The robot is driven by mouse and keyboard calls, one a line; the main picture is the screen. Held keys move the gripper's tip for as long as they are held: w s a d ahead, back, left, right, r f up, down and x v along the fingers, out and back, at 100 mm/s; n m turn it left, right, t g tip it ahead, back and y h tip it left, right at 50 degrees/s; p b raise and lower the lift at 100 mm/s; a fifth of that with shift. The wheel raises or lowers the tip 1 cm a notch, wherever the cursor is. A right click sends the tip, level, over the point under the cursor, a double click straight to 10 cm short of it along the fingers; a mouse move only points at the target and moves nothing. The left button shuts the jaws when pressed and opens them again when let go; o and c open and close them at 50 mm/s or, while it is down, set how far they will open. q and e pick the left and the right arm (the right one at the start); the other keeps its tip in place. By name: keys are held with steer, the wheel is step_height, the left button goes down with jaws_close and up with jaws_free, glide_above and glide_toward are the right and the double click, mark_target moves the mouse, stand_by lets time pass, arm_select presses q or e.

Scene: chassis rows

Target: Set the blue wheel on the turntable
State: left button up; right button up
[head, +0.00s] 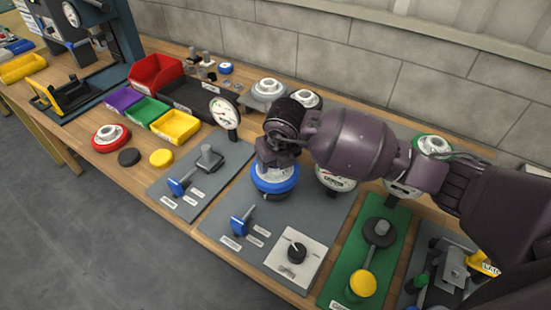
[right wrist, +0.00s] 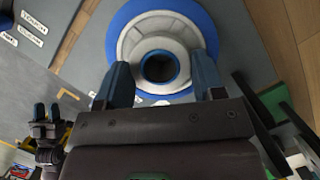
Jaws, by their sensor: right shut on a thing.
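The blue wheel (head: 275,180), a blue ring with a pale grey hub, is over the middle grey panel (head: 222,222). My right gripper (head: 277,160) is above it. In the right wrist view, the fingers of this gripper (right wrist: 160,85) are at the hub of the blue wheel (right wrist: 135,22) and grip it. A dark round part (head: 275,196) shows just under the wheel; I cannot tell whether it is the turntable or whether the wheel touches it. My left gripper (right wrist: 47,112) shows small in the right wrist view, fingers apart and empty.
A blue-handled lever (head: 241,220) and a black knob (head: 297,252) stand on the same panel. A dial gauge (head: 224,110) stands left of my arm. A red wheel (head: 110,136) and coloured bins lie at left. A green panel (head: 345,262) is to the right.

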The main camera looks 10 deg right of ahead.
arm_select(q)
steer(key=shift+s+f, duration=0.1)
steer(key=shift+s, duration=0.1)
steer(key=shift+f, duration=0.1)
arm_select(e)
steer(key=shift+f, duration=0.1)
arm_select(q)
steer(key=shift+f, duration=0.2)
arm_select(e)
steer(key=shift+f, duration=0.4)
arm_select(q)
steer(key=shift+f+b, duration=0.35)
steer(key=shift+b, duration=0.2)
arm_select(e)
steer(key=shift+f, duration=0.65)
arm_select(q)
steer(key=shift+f, duration=0.15)
arm_select(e)
steer(key=shift+f, duration=0.25)
arm_select(q)
steer(key=shift+s+f, duration=0.1)
steer(key=shift+s, duration=0.2)
arm_select(e)
steer(key=o, duration=1.3)
steer(key=shift+o, duration=0.2)
arm_select(q)
steer(key=shift+w, duration=0.1)
